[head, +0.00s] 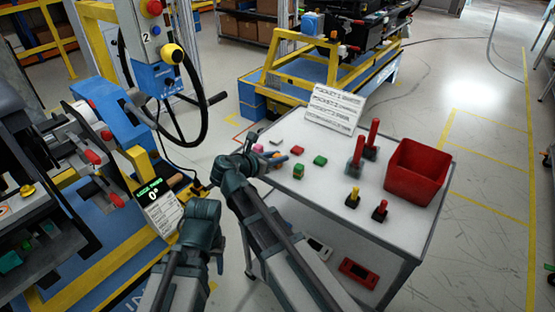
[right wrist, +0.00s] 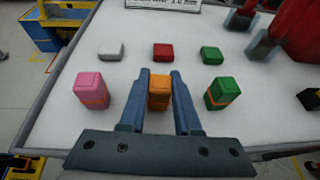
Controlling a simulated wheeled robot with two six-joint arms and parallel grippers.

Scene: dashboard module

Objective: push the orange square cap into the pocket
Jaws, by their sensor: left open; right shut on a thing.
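The orange square cap (right wrist: 159,92) stands between the two fingers of my right gripper (right wrist: 159,100) in the right wrist view. The fingers are shut on its sides, and it looks to be at or just above the white table top. In the head view my right gripper (head: 280,159) is at the near left edge of the table, where its fingers mostly hide the cap. My left gripper (head: 203,188) is low beside the console at left, open, small and partly hidden by its own arm. I cannot make out the pocket in either view.
A pink block (right wrist: 91,90) and a green block (right wrist: 222,93) flank the held cap. White (right wrist: 111,50), red (right wrist: 163,52) and green (right wrist: 210,55) caps lie behind. A red bin (head: 418,172) and red-handled pieces (head: 357,152) stand on the table's right. A screen (head: 147,191) is at left.

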